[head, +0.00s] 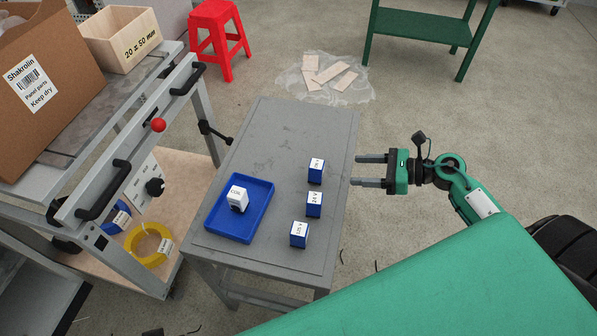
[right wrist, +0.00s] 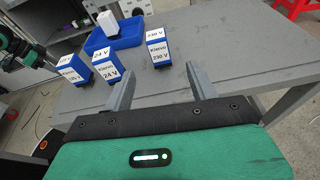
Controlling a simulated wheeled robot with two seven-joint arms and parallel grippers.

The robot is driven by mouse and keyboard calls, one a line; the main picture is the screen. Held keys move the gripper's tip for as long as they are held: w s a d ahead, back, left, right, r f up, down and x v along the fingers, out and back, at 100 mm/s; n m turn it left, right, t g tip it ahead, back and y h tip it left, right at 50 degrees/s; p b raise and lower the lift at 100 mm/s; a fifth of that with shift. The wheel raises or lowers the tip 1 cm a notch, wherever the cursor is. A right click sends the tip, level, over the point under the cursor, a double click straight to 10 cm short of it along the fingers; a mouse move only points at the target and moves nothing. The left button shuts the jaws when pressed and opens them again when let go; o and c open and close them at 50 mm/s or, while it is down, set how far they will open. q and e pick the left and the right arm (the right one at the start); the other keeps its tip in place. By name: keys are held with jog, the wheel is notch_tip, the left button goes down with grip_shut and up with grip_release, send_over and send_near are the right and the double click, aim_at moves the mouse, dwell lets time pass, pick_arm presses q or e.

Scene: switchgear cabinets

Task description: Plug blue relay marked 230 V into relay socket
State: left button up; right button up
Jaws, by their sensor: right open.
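A blue relay (head: 315,172) with a white label stands upright on the grey table, the farthest of three in the head view. In the right wrist view the 230 V relay (right wrist: 158,50) reads "Klevo 230 V". My right gripper (head: 355,170) is open and empty at the table's right edge, its fingers pointing toward this relay but apart from it. In the right wrist view, its fingers (right wrist: 158,82) are spread, with the relay beyond them. Part of my left arm seems to show at that view's left edge; its jaws are unclear. I cannot make out a relay socket.
A 24 V relay (head: 314,205) and another blue relay (head: 299,235) stand nearer on the table (head: 285,130). A blue tray (head: 262,220) holds a white block (head: 238,197). A bench with black handles (head: 105,190) stands left. The table's far part is clear.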

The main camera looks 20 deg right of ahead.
aim_at(310, 169)
jog(key=shift+n, duration=0.4)
jog(key=x, duration=1)
jog(key=shift+s+a+r+p, duration=0.2)
jog(key=shift+s+r+p, duration=0.05)
jog(key=shift+p, duration=0.1)
jog(key=x, duration=0.3)
jog(key=shift+w+a+f, duration=0.1)
jog(key=shift+w, duration=0.1)
jog(key=shift+w+a+f, duration=0.15)
jog(key=shift+w+a, duration=0.05)
jog(key=shift+a, duration=0.1)
pick_arm(q)
jog(key=shift+x, duration=0.75)
jog(key=shift+s+a, duration=0.1)
jog(key=shift+s, duration=0.1)
pick_arm(e)
jog(key=c, duration=1.1)
